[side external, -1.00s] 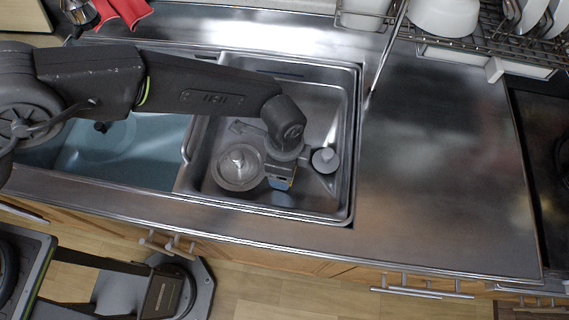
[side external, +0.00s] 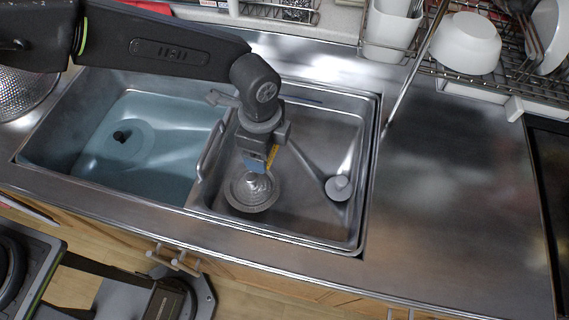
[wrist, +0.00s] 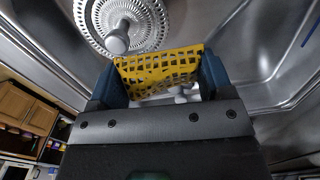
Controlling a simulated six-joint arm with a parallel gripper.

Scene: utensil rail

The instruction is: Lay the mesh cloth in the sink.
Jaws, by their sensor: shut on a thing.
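The yellow mesh cloth (wrist: 160,68) is pinched between the two blue fingertips of my gripper (wrist: 162,84) in the wrist view. In the side external view only a yellow strip of the cloth (side external: 272,157) shows beside my gripper (side external: 258,163). My gripper is shut on the cloth and points down over the right basin of the sink (side external: 305,208). It is just behind the round metal strainer (side external: 250,192) in that basin. I cannot tell whether the cloth touches the basin floor. Part of the cloth is hidden by the fingers.
A grey knobbed piece (side external: 338,188) stands at the right of the basin. The left basin (side external: 90,165) looks bluish, with a dark stopper (side external: 121,136). A dish rack with a white bowl (side external: 465,44) is at the back right. The steel counter (side external: 450,190) is clear.

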